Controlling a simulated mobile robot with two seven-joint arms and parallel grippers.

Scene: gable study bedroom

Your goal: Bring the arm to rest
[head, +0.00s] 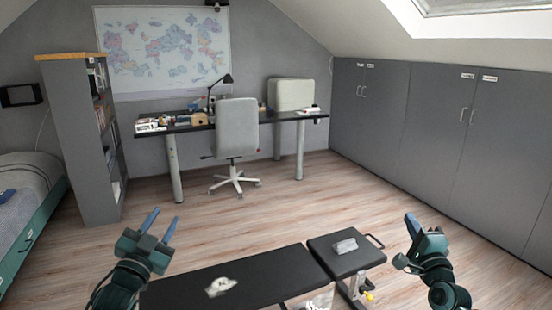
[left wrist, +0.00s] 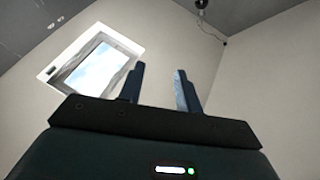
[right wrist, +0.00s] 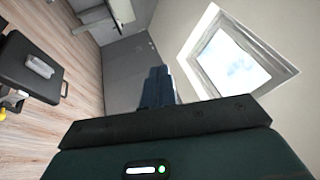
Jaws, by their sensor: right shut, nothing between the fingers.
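My left gripper (head: 159,224) is raised at the lower left of the head view, left of the black bench. Its two fingers are apart and nothing is between them; the left wrist view (left wrist: 160,85) shows the same gap. My right gripper (head: 411,222) is raised at the lower right, to the right of the bench. Its fingers are together and hold nothing, as the right wrist view (right wrist: 158,86) also shows. Both grippers point upward, clear of any object.
A black padded bench (head: 215,275) stands low in front, with a white crumpled item (head: 221,287) on it. Its separate seat part (head: 335,262) carries a grey block (head: 345,246). Wood floor (head: 270,215) lies open toward the desk (head: 185,128) and chair (head: 237,130). Grey cupboards (head: 425,120) line the right.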

